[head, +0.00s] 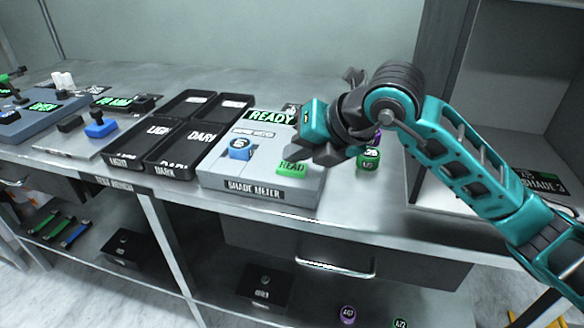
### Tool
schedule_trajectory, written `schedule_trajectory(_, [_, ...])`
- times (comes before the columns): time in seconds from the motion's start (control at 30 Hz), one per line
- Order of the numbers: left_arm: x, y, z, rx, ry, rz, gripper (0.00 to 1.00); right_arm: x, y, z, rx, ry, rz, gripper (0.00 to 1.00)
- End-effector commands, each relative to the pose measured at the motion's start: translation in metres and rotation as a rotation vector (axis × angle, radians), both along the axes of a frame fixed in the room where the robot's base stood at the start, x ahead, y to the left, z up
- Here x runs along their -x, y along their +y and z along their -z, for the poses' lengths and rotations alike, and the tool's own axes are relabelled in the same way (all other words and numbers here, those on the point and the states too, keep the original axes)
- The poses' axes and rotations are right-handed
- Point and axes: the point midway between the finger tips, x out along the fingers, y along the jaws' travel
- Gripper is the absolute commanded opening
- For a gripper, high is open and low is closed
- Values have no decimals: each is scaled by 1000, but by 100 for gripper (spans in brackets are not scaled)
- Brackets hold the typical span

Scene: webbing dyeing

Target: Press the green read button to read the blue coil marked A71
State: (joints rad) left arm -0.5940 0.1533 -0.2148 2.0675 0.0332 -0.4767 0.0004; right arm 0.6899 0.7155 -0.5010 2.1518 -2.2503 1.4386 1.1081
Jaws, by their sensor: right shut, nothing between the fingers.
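The grey shade meter (262,195) stands on the bench, with its display (271,117) showing "READY" in green. A blue coil (240,148) sits on the left part of its top; the mark on it is too small to read. The green read button (291,168), labelled "READ", is on the right part of the meter. My right gripper (318,155) is shut and empty, with its fingertips close by the button's upper right side. I cannot tell whether they touch it. My left gripper is not in view.
Black trays marked "LIGHT" (124,161) and "DARK" (174,171) stand left of the meter. Green coils (368,160) and a purple one (376,136) stand to its right, under my right arm. More coils (347,314) lie below the bench. A drawer handle (335,268) sticks out below.

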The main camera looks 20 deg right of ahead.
Motion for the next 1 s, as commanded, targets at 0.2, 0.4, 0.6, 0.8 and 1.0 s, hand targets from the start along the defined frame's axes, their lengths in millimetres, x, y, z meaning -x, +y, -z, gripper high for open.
schedule_trajectory(0.2, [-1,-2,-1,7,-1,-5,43,0,0,-1,0,0,0,0])
schedule_trajectory(0.4, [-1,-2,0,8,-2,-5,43,0,0,1,0,0,0,0])
schedule_trajectory(0.6, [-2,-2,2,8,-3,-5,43,0,0,4,0,0,0,0])
schedule_trajectory(0.8, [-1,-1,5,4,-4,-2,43,0,0,6,0,0,0,0])
schedule_trajectory(1.0, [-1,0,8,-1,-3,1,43,0,0,9,0,1,-1,0])
